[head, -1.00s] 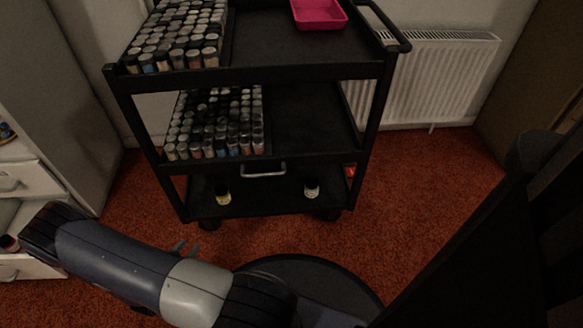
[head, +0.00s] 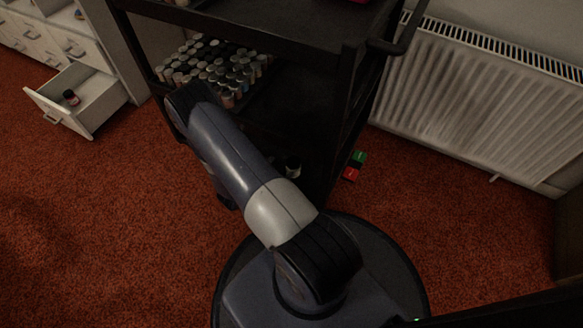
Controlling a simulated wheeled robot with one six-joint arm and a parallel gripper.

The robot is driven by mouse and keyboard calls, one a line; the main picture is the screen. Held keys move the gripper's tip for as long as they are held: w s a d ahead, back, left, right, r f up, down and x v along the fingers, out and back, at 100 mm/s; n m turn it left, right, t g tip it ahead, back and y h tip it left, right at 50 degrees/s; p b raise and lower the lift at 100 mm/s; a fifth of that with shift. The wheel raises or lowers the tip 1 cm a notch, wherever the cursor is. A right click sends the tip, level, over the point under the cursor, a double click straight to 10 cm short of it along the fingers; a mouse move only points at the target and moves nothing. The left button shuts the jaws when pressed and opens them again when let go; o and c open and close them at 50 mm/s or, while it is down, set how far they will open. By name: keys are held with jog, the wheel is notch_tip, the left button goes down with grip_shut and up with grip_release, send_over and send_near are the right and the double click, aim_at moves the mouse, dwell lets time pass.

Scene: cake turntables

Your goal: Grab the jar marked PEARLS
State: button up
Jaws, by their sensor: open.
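No label reading PEARLS can be made out in the head view. Several small jars (head: 214,66) stand packed on the middle shelf of the black cart. A single jar with a pale lid (head: 292,163) stands on the bottom shelf, just right of my arm, partly hidden by it; its label is unreadable. Another small dark jar with a pinkish label (head: 71,97) sits in an open white drawer at the left. My arm stretches up and left across the front of the cart. My gripper is hidden, with no fingers showing.
The black cart (head: 290,30) stands close ahead. A white radiator (head: 470,100) is on the wall at right. A green item (head: 359,157) and a red item (head: 351,173) lie beside the cart's lower right. The open drawer (head: 95,112) juts out over clear red carpet (head: 90,220).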

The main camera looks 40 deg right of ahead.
aim_at(287, 166)
jog(key=d, duration=0.1)
jog(key=d+f, duration=0.1)
jog(key=d, duration=0.1)
jog(key=shift+s+b, duration=0.2)
jog(key=shift+b, duration=0.1)
jog(key=b+x, duration=0.2)
jog(key=x, duration=0.3)
jog(key=shift+s+b, duration=0.3)
jog(key=shift+b, duration=0.1)
jog(key=shift+w+d+f, duration=0.1)
jog(key=shift+d, duration=0.3)
jog(key=shift+c, duration=0.5)
jog(key=c, duration=1)
